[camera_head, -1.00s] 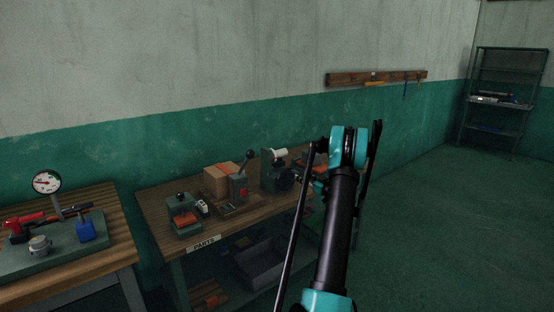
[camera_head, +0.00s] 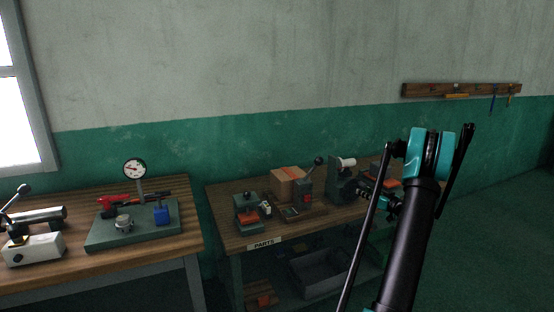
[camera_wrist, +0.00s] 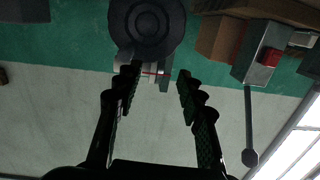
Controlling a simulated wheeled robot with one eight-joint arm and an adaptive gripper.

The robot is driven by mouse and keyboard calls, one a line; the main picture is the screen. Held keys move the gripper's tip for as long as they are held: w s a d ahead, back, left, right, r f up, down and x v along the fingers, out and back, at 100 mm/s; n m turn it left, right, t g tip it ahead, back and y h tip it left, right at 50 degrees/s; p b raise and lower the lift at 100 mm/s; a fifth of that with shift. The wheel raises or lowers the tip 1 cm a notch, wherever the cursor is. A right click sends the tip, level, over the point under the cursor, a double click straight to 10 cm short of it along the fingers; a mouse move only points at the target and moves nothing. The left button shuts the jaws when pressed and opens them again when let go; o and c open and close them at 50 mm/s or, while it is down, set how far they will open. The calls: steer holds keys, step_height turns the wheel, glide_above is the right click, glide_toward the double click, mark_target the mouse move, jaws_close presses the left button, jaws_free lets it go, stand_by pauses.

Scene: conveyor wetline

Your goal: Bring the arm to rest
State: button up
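My arm (camera_head: 412,250) rises at the right of the head view, bent at a teal elbow joint. My gripper shows in the wrist view (camera_wrist: 159,80) with its two dark fingers apart and nothing held between them. In the head view, the gripper end is small and partly hidden beside the arm, in front of the parts bench (camera_head: 225,212). A dark round machine part (camera_wrist: 147,24) lies beyond the fingertips in the wrist view, which looks upside down. I cannot tell how far it is from them.
The bench carries a grey-green machine (camera_head: 341,186), a cardboard box (camera_head: 287,184) and a lever fixture (camera_head: 306,192). A grey bin (camera_head: 318,275) sits below. A left bench (camera_head: 160,250) holds a dial gauge (camera_head: 135,168) and a red tool (camera_head: 118,201). Bare floor shows at right.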

steer(key=s+a+r+m+g, duration=0.1)
steer(key=s+a+g, duration=0.3)
steer(key=s+a, duration=0.65)
steer(key=s+a+g, duration=0.4)
steer(key=s+a, duration=0.3)
steer(key=a, duration=0.7)
steer(key=s+a+f+m+g+h, duration=0.1)
steer(key=s+f+h, duration=0.2)
steer(key=s, duration=1.1)
steer(key=s+a+f+m+g+h, duration=0.1)
steer(key=s+f+m+g+h, duration=0.1)
steer(key=s, duration=1.2)
steer(key=shift+s+a+f+h, duration=0.35)
steer(key=shift+a+f+h, duration=0.05)
steer(key=shift+f+h, duration=0.45)
